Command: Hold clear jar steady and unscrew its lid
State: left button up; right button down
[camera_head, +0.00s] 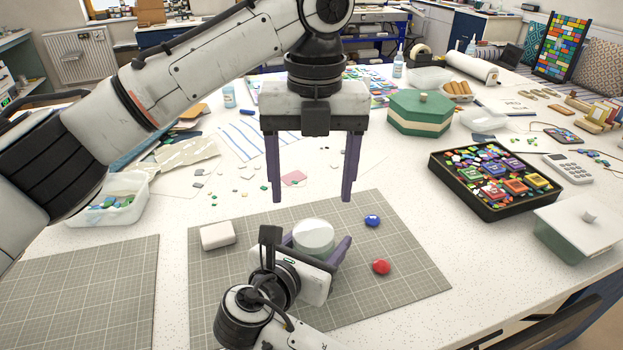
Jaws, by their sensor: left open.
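The clear jar (312,255) with its round white lid (314,235) stands on the grey cutting mat at the front centre. The lid sits on top of the jar. My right gripper (318,241) comes in low from the front, its purple fingers on both sides of the jar and seemingly against it. Its white body hides the lower front of the jar. My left gripper (312,198) hangs above and behind the jar, pointing down. Its two purple fingers are wide apart with nothing between them, clear of the lid.
A white block (217,235) lies left of the jar on the mat (400,285). A blue piece (372,221) and a red piece (381,267) lie to its right. A black tray (496,215) of coloured glass and a lidded box (583,228) stand further right.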

aim_at(307, 231)
pick_arm(q)
jog(key=shift+m, duration=0.6)
notch_tip(307, 231, down, 7)
jog(key=shift+a+f, duration=0.15)
jog(key=shift+f, duration=0.05)
jog(key=shift+w, duration=0.1)
jog(key=c, duration=1.1)
jog(key=shift+a+n, duration=0.2)
jog(key=shift+n, duration=1.5)
jog(key=shift+c, duration=0.2)
jog(key=o, duration=1.2)
